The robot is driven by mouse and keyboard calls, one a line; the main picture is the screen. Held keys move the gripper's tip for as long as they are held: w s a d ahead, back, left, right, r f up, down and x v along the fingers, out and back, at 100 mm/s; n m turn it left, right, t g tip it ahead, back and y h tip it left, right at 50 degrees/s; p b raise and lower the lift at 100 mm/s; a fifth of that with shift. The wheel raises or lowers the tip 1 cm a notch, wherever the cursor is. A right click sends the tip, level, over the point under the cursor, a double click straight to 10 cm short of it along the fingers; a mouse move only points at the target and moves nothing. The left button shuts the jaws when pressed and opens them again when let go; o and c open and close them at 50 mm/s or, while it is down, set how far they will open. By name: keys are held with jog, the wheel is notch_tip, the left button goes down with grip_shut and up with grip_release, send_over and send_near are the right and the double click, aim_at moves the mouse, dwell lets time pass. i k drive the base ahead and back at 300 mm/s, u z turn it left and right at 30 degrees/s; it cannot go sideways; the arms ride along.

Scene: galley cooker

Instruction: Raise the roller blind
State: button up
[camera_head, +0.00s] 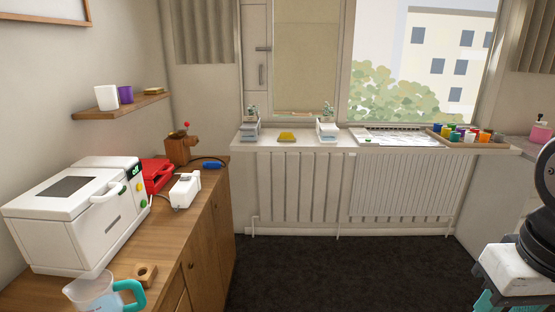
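The roller blind (306,55) is a plain beige sheet over the left window pane. It hangs from above the top of the picture down almost to the bottom of the pane, with a thin strip of view showing below it. No cord or pull can be made out clearly. My gripper (514,300) appears to be the white block with teal parts at the lower right, below my black arm links and far from the blind. The bottom edge of the picture cuts it off, so its fingertips are hidden.
A sill (350,142) under the window bears two small holders, a yellow item (287,136), papers and a tray of coloured pots (466,137). A radiator (300,188) is below. A wooden counter (185,235) with a white appliance (75,215) stands left. The dark floor (340,272) is clear.

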aim_at(305, 54)
jog(key=u, duration=0.55)
jog(key=i, duration=1.9)
jog(key=z, duration=0.45)
jog(key=i, duration=1.45)
jog(key=z, duration=1.05)
jog(key=i, duration=0.2)
jog(key=z, duration=0.05)
